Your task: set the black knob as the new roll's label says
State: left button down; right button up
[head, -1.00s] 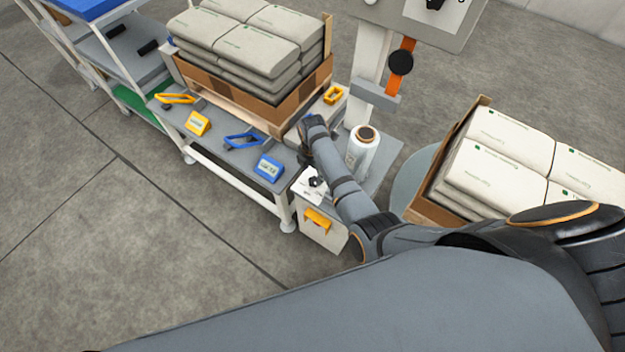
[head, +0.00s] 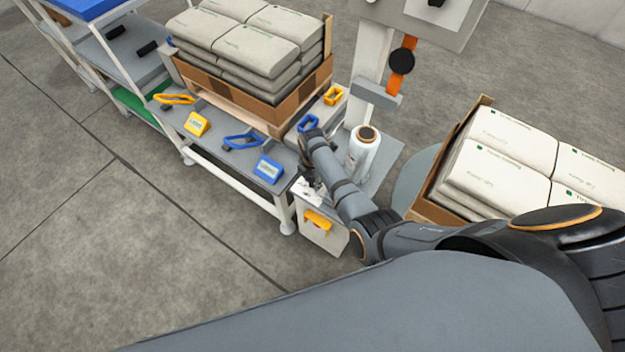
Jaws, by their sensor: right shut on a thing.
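My right gripper (head: 309,175) points down at the white panel (head: 301,190) on top of the grey box at the bench's right end. It is shut on the black knob, which is mostly hidden by the fingers and forearm. The knob's setting cannot be read. My left gripper is out of view.
An orange-yellow part (head: 318,221) is on the box front. Stacked sacks (head: 248,45) stand behind; more sacks (head: 500,150) are at the right.

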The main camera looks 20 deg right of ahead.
jog(key=shift+c, duration=0.4)
jog(key=shift+r+m+p, duration=0.15)
jog(key=shift+m+p, duration=0.45)
jog(key=shift+m, duration=0.2)
jog(key=shift+w+m+p, duration=0.1)
jog(key=shift+m+p, duration=0.5)
jog(key=shift+m, duration=0.6)
jog(key=m+p, duration=0.1)
jog(key=m, duration=0.1)
jog(key=shift+m, duration=0.4)
jog(key=m, duration=0.3)
jog(key=shift+w+m+p, duration=0.15)
jog(key=shift+m+p, duration=0.15)
jog(key=shift+p, duration=0.05)
jog(key=m, duration=0.3)
jog(key=shift+m, duration=0.3)
jog(key=m, duration=0.3)
jog(key=shift+w+d+m+p, duration=0.1)
jog(key=shift+d+m+p, duration=0.05)
jog(key=shift+m+p, duration=0.2)
jog(key=m, duration=0.6)
jog(key=shift+d, duration=0.1)
jog(key=shift+m, duration=0.25)
